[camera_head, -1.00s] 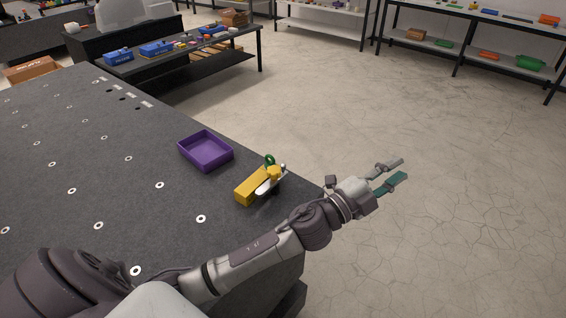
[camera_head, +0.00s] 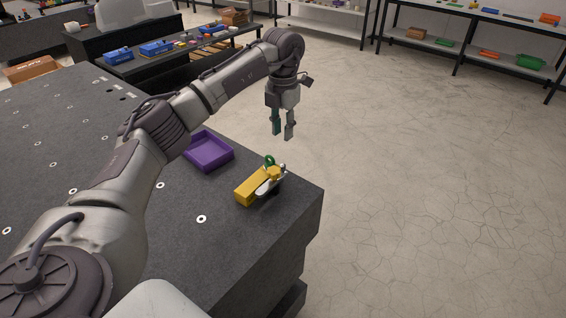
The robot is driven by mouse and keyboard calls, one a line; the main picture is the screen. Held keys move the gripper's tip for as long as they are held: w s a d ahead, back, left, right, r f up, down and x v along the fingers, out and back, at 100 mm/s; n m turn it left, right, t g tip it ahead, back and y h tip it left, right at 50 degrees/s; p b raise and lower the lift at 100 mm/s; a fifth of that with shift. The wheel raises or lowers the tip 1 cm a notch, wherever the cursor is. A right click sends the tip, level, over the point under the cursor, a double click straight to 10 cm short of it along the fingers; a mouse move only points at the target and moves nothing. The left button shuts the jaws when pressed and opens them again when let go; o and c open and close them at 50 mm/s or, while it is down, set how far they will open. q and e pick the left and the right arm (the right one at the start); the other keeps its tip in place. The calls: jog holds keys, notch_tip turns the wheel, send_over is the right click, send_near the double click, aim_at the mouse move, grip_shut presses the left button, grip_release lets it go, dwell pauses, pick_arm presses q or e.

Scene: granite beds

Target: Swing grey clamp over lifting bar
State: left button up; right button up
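The yellow bar (camera_head: 250,187) lies on the dark granite bed (camera_head: 215,245) near its right edge. A grey clamp piece (camera_head: 267,186) sits at the bar's right end, with a green ring (camera_head: 269,161) standing just behind it. I cannot tell whether the clamp lies over the bar or beside it. My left gripper (camera_head: 282,136) points down above and behind the clamp, apart from it. Its two fingers show a narrow gap and hold nothing visible. My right gripper is out of view.
A black table with blue bins (camera_head: 157,48) stands behind. Shelves (camera_head: 480,45) line the far wall. The floor right of the bed is clear.

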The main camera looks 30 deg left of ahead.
aim_at(283, 165)
pick_arm(q)
notch_tip(283, 165, down, 12)
jog(key=p, duration=0.2)
jog(key=shift+p, duration=0.4)
grip_shut()
